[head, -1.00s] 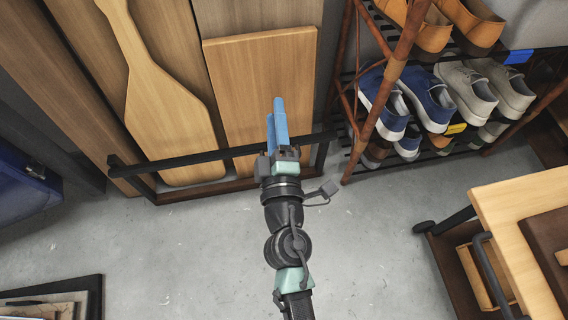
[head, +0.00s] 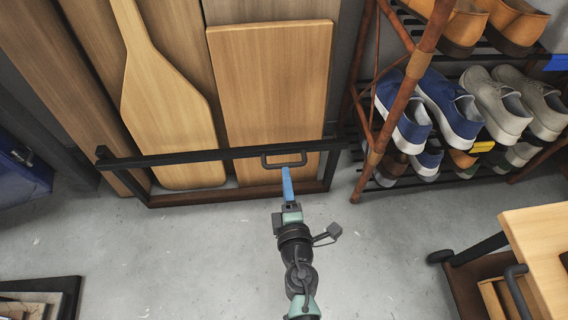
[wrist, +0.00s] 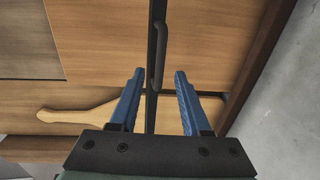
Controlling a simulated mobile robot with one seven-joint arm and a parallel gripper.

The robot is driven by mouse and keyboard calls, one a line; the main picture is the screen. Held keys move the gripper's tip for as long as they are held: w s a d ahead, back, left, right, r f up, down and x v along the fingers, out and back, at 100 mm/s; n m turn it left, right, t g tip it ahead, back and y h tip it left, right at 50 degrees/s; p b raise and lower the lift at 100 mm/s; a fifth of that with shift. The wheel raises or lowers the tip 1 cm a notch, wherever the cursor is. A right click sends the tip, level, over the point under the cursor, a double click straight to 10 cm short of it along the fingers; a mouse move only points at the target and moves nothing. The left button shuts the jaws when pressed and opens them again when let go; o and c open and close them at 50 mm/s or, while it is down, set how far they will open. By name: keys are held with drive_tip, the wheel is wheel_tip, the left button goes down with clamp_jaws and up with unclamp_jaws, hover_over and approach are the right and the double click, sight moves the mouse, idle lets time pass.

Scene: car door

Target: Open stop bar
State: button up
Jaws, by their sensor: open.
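The stop bar (head: 190,155) is a dark horizontal bar across the front of a low rack of upright wooden boards. Its black loop handle (head: 268,165) is near the bar's right end. In the wrist view the bar (wrist: 151,100) runs vertically and the handle (wrist: 160,50) shows just beyond my fingertips. My gripper (head: 286,171) is at the near edge of the handle. In the wrist view my gripper (wrist: 159,74) is open, its blue fingers on either side of the handle's line, with nothing held. Contact with the handle cannot be told.
Boards (head: 271,85) lean behind the bar. A shoe rack (head: 372,120) stands close on the right. A wooden-topped cart (head: 545,240) is at lower right and a dark-framed tray (head: 70,288) at lower left. The grey floor (head: 180,255) between is clear.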

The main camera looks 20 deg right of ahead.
sight(284, 164)
drive_tip(key=shift+b+x, duration=0.6)
drive_tip(key=shift+x, duration=2.55)
clamp_jaws()
